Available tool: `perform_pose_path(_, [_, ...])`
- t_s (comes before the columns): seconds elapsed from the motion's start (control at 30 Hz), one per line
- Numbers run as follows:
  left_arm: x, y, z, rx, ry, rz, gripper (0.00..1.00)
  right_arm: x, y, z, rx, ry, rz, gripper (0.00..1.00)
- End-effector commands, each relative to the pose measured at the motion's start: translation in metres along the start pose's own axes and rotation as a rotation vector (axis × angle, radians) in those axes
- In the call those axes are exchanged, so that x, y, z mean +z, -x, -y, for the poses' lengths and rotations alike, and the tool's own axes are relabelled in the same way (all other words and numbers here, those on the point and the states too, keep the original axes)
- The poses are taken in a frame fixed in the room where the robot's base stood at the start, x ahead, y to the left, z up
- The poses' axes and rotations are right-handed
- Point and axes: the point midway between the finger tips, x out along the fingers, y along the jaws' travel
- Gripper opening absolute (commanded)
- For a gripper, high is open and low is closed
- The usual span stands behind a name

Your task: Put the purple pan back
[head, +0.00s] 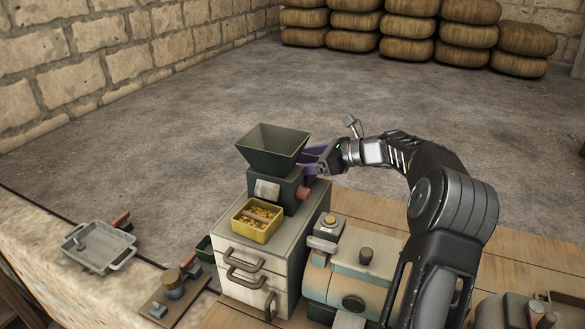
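The purple pan (311,154) shows only in part, just right of and behind the dark green hopper (272,146) of a mill on a cabinet. The hopper and mill body hide part of it. My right gripper (324,165) is at the pan, reaching in from the right, and its fingertips overlap the purple in the picture. The fingers are small and partly merged with the pan, so I cannot tell whether they are closed on it. My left gripper is not in view.
A yellow pan (256,234) with yellow bits sits on the pale drawer cabinet (285,250) before the mill. A beige-and-blue machine (349,274) stands to the right, close under my arm. A grey tray (99,261) lies at left.

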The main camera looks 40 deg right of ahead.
Motion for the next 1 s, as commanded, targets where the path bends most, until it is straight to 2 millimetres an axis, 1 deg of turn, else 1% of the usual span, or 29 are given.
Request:
perform_pose_path(0.13, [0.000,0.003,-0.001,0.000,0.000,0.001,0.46,0.004,-0.006,0.000,0.001,0.000,0.001,0.29])
perform_pose_path(0.27, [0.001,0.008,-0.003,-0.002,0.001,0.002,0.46,0.013,-0.024,-0.001,0.005,0.000,0.002,0.29])
perform_pose_path(0.33, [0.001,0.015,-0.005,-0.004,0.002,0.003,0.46,0.001,-0.027,0.000,0.002,-0.006,-0.001,0.29])
perform_pose_path(0.43, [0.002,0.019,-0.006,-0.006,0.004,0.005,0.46,-0.013,-0.033,0.000,0.002,-0.004,0.000,0.29])
perform_pose_path(0.53, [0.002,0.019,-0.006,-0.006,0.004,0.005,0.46,-0.018,-0.035,0.000,0.000,0.000,0.001,0.29])
perform_pose_path(0.73, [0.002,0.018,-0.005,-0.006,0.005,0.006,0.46,-0.018,-0.035,0.000,0.000,0.001,0.001,0.29])
perform_pose_path(0.77, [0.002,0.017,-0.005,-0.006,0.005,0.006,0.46,-0.019,-0.035,0.000,0.000,0.000,0.000,0.84])
perform_pose_path(0.93, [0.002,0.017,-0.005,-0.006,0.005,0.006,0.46,-0.019,-0.035,0.000,0.000,0.000,0.000,0.98])
perform_pose_path(0.97, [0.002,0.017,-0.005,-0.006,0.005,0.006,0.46,-0.019,-0.035,0.000,0.000,0.000,0.000,1.00])
perform_pose_path(1.0, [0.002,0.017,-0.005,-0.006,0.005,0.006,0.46,-0.019,-0.035,0.000,0.001,0.000,0.000,1.00])
